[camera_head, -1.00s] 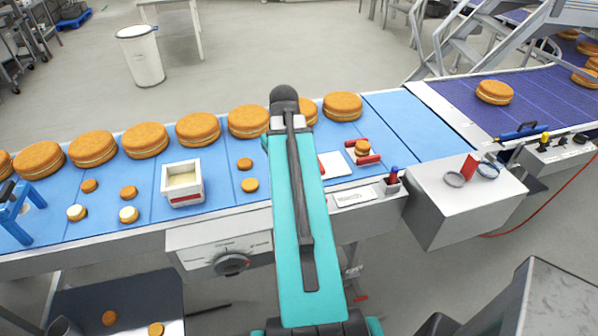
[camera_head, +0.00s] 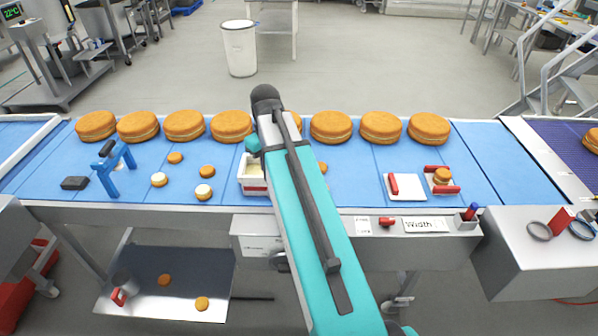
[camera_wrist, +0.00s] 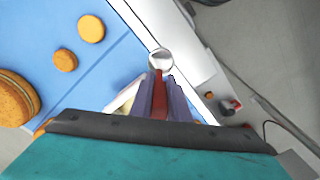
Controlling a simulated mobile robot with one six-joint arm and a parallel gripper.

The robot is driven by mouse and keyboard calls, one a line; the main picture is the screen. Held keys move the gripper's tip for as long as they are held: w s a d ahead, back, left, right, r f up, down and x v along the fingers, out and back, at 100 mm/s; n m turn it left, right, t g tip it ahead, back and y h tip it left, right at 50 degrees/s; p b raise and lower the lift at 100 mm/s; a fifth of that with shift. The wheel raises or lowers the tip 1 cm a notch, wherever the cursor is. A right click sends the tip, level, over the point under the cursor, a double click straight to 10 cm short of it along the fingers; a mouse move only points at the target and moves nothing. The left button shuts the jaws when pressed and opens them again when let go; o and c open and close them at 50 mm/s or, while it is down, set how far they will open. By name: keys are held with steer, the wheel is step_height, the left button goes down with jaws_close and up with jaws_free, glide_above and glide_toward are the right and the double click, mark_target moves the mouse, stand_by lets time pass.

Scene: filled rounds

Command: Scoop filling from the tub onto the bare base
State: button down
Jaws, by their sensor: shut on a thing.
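My gripper (camera_wrist: 160,98) shows in the wrist view, shut on a scoop with a dark red handle and a round silver bowl (camera_wrist: 161,61). The bowl looks empty and hangs over the pale belt edge. In the head view my arm hides the gripper and scoop. The white tub (camera_head: 254,188) with pale filling stands on the blue belt, partly behind my arm. Bare small rounds (camera_head: 175,157) (camera_head: 207,171) lie left of it, and one (camera_head: 322,167) peeks out right of my arm. Two bare rounds (camera_wrist: 91,28) (camera_wrist: 65,60) show in the wrist view. Two small rounds (camera_head: 159,180) (camera_head: 204,192) carry white filling.
Large filled rounds (camera_head: 331,127) line the belt's far side. A blue stand (camera_head: 115,170) is at left. At right are a white plate (camera_head: 405,188) with red strips and a small stacked round (camera_head: 442,176). A grey box (camera_head: 515,245) adjoins the belt's near right.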

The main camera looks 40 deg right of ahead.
steer(key=w+a+n, duration=0.2)
steer(key=w+a, duration=0.1)
steer(key=a, duration=0.5)
steer(key=w+a+n, duration=0.2)
steer(key=w+a, duration=0.1)
steer(key=a, duration=0.4)
steer(key=a+f+b, duration=0.4)
steer(key=f+b, duration=0.6)
steer(key=b, duration=0.1)
steer(key=shift+w+a+n, duration=0.25)
steer(key=shift+a+n, duration=0.05)
steer(key=shift+s, duration=0.1)
